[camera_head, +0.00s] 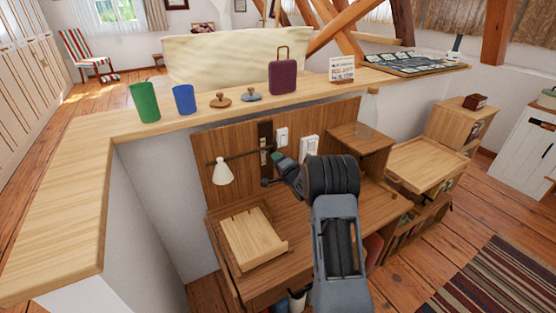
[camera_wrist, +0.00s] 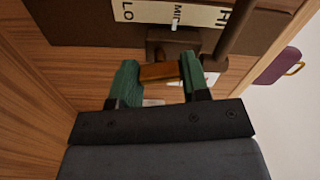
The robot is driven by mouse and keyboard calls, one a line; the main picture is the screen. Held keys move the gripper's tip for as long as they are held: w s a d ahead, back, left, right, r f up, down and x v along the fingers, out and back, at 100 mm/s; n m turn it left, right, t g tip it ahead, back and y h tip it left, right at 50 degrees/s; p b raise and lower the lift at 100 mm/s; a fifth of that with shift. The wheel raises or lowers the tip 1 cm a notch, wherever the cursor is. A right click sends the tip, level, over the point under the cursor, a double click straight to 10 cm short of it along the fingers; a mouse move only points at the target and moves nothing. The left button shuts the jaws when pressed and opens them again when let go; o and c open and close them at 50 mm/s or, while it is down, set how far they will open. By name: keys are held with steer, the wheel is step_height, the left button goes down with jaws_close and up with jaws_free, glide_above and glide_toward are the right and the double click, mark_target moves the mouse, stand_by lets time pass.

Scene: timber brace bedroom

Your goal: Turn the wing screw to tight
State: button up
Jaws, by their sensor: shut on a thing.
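The wing screw (camera_wrist: 160,72) is an orange-brown bar in the wrist view, in front of a dark bracket (camera_wrist: 172,47). My gripper (camera_wrist: 160,78) has green fingers shut on the two ends of the bar. In the head view my gripper (camera_head: 277,158) reaches the dark upright rail (camera_head: 265,148) on the wooden back panel; the screw is hidden there. A pale scale plate (camera_wrist: 180,12) with LO, MID and HI lies behind the bracket. The lamp with a cream shade (camera_head: 222,172) hangs from a thin dark arm beside the rail.
White switches (camera_head: 309,146) sit on the panel right of my gripper. A wooden stand (camera_head: 253,238) lies on the desk below. The ledge above holds a green cup (camera_head: 145,102), a blue cup (camera_head: 184,99) and a purple case (camera_head: 283,77), which also shows in the wrist view (camera_wrist: 278,66).

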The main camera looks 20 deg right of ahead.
steer(key=shift+r+m+p, duration=0.15)
steer(key=shift+m+p, duration=0.25)
steer(key=shift+m, duration=0.9)
steer(key=o, duration=0.9)
